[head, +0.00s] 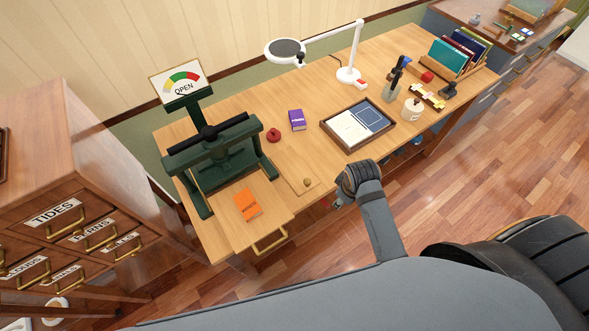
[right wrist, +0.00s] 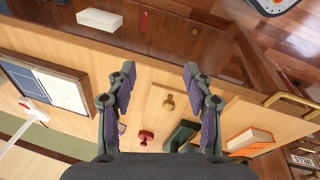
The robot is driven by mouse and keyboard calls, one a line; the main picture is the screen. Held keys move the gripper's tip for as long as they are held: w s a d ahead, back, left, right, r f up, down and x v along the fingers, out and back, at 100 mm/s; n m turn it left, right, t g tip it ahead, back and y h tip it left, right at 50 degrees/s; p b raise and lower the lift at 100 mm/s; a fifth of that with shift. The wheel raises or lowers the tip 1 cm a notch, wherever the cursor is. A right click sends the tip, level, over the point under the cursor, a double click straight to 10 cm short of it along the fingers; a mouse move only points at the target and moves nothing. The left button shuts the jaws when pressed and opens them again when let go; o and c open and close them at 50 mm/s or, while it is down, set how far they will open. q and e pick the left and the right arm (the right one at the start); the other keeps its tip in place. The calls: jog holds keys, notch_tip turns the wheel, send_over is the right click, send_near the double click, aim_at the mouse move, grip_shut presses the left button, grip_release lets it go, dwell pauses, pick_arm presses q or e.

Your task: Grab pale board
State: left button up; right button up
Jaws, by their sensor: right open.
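The pale board (head: 297,184) is a thin, flat wooden piece with a small brass-coloured knob (head: 307,182). It lies on the wooden desk near the front edge, right of the orange book. The pale board (right wrist: 160,118) also shows in the right wrist view, with its knob (right wrist: 168,103) between and beyond my fingers. My right gripper (right wrist: 159,78) is open and empty, its two fingers spread above the desk. In the head view my right gripper (head: 340,201) is to the right of the board, apart from it. My left gripper is not in view.
A green press (head: 222,155) stands on the left, with an orange book (head: 247,205) in front. A red round object (head: 273,135), a purple book (head: 297,120) and a framed tray (head: 330,122) lie nearby. A white lamp (head: 349,75) stands at the back.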

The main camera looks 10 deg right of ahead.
jog(key=w+a+r+n+g, duration=0.1)
jog(key=w+a+n, duration=0.3)
jog(key=w+n, duration=0.45)
jog(key=n+g, duration=0.1)
jog(key=n, duration=0.6)
send_near(308, 181)
jog(key=shift+w+d+f+y, duration=0.1)
jog(key=shift+w+d+y, duration=0.1)
jog(key=shift+w+y, duration=0.25)
jog(key=shift+s+f, duration=0.15)
jog(key=shift+f, duration=0.25)
notch_tip(308, 181, down, 4)
jog(key=shift+f+p, duration=0.2)
jog(key=shift+p, duration=0.15)
jog(key=shift+f, duration=0.4)
notch_tip(308, 181, down, 4)
jog(key=shift+s+d+f+p, duration=0.1)
jog(key=shift+f+p, duration=0.15)
jog(key=shift+p, duration=0.2)
jog(key=shift+r, duration=0.1)
grip_shut()
